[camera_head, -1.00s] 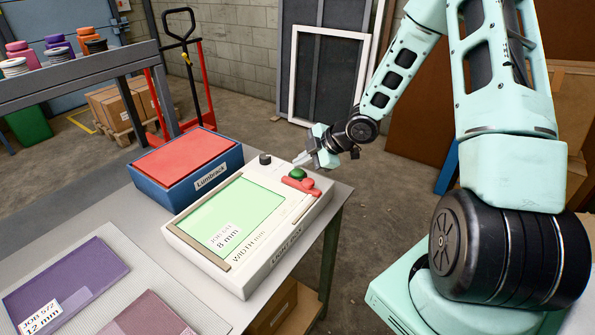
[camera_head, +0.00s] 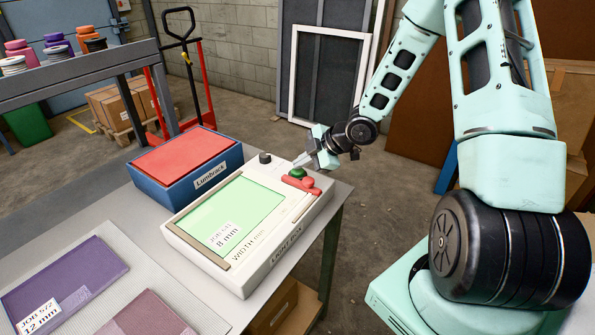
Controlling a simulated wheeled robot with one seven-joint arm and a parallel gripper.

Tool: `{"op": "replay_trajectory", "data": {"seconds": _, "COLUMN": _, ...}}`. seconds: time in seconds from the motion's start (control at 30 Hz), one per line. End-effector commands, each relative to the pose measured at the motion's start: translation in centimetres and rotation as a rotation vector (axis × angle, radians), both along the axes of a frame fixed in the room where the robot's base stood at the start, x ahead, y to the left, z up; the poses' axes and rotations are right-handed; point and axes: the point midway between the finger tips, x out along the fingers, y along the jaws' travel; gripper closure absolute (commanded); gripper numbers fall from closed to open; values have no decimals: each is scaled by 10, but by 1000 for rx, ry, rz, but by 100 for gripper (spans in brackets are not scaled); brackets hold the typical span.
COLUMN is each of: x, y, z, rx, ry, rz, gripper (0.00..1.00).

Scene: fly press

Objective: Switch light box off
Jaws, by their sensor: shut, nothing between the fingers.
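The light box (camera_head: 243,276) is a cream case on the grey table, with a pale green glowing panel (camera_head: 219,212) in its top. A green button (camera_head: 297,173) and red parts (camera_head: 307,184) beside it sit near its far right corner. A black knob (camera_head: 265,158) stands to the left of them on the far edge. My gripper (camera_head: 300,161) is shut and empty, tilted down, with its fingertips close above or behind the green button. I cannot tell whether they touch it.
A blue box with a red top, marked Lumbrack (camera_head: 195,188), stands just left of the light box. A purple job sheet (camera_head: 66,282) and a mauve one (camera_head: 147,313) lie at the front left. A red hand truck (camera_head: 200,85) stands behind the table.

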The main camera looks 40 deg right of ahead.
Motion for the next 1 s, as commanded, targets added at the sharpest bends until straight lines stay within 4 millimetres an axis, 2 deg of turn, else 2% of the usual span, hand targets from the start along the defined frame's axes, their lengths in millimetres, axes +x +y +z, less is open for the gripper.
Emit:
{"op": "replay_trajectory", "data": {"seconds": 0.63, "x": 0, "y": 0, "z": -4, "rx": 0, "ry": 0, "rz": 0, "gripper": 100}}
{"op": "replay_trajectory", "data": {"seconds": 1.0, "x": 0, "y": 0, "z": 7, "rx": 1, "ry": -1, "rz": 0, "gripper": 100}}
